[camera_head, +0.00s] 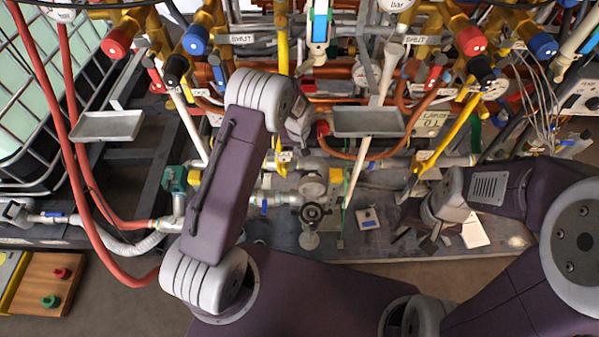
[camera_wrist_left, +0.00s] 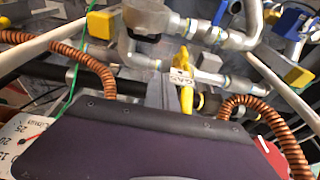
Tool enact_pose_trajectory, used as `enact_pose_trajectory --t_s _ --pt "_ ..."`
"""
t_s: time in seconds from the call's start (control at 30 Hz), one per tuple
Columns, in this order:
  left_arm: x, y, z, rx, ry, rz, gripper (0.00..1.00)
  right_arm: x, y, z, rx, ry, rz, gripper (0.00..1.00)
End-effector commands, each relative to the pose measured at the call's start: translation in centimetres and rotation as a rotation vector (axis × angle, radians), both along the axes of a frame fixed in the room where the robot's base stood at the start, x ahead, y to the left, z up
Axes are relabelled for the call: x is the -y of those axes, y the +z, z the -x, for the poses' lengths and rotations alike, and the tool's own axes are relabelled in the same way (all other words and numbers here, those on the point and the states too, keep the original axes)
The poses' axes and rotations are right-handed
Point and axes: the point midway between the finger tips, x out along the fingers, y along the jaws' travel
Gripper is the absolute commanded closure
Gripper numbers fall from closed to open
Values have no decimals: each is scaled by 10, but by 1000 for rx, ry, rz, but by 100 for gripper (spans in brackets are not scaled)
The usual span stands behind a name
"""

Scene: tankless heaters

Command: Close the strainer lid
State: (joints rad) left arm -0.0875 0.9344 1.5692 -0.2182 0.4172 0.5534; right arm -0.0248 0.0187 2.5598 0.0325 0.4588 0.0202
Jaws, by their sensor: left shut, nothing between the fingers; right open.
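I cannot make out for certain which fitting is the strainer or how its lid stands. My right gripper (camera_head: 428,234) is open and empty, low over the right part of the base plate, well right of the cap.
Two grey trays (camera_head: 107,126) (camera_head: 367,122) jut out at left and right of centre. Red hoses (camera_head: 68,130) hang at the left. A yellow valve handle (camera_wrist_left: 187,98) and copper corrugated pipes (camera_wrist_left: 250,108) show in the left wrist view. The base plate (camera_head: 375,245) has some bare room.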

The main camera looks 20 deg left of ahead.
Motion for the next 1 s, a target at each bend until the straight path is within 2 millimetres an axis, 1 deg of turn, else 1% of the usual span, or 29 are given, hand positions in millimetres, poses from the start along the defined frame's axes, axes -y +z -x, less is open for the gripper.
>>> enact_pose_trajectory --t_s 0.03,0.17,0.27,0.37,0.7,0.73,0.8,0.9,1.0 --pt "1 -4 -3 2 2 0 100 0 -1 0 0 0 0 60" --pt "1 -6 -4 5 5 0 100 0 -1 0 0 0 0 60" --pt "0 -15 -6 3 5 0 100 0 -4 0 0 0 0 60" --pt "-1 -33 -9 1 5 0 100 0 -9 0 0 0 0 60" --pt "-6 -106 -27 2 5 1 100 0 -29 0 -1 0 0 60" --pt "-5 -105 -25 3 4 -1 100 0 -29 0 -1 0 0 60" --pt "-1 -100 -13 3 2 0 100 0 -27 0 -1 0 0 60" --pt "2 -100 0 3 2 -1 100 0 -30 0 0 0 0 60" --pt "4 -99 7 4 3 0 100 0 -31 0 0 0 0 60"
